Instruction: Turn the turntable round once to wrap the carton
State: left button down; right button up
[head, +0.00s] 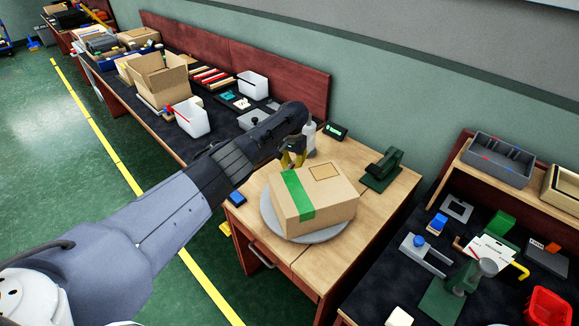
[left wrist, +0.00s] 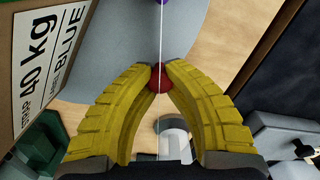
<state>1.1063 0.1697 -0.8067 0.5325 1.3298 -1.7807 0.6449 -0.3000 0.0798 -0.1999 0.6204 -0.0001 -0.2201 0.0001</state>
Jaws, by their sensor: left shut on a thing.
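The carton (head: 332,208) is brown, with a green strip over its top and side and a plain label outline on top. It sits on the round grey turntable (head: 267,212) on the wooden bench. My left gripper (head: 291,158) is at the far left corner of the carton, its yellow fingers pointing down. In the left wrist view its fingertips are shut on a small red knob (left wrist: 160,79) at the edge of the grey disc (left wrist: 125,62). The carton's printed side (left wrist: 45,60) stands close on the left there. My right gripper is not in view.
A green dispenser-like device (head: 383,170) stands behind and right of the carton. A blue object (head: 237,198) lies at the bench's left edge. Cluttered dark-topped benches flank this one.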

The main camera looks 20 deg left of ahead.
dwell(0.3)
pick_arm(q)
jog(key=c, duration=1.1)
grip_release()
jog(key=shift+c, duration=0.2)
notch_tip(320, 180, up, 12)
jog(key=shift+f, duration=0.1)
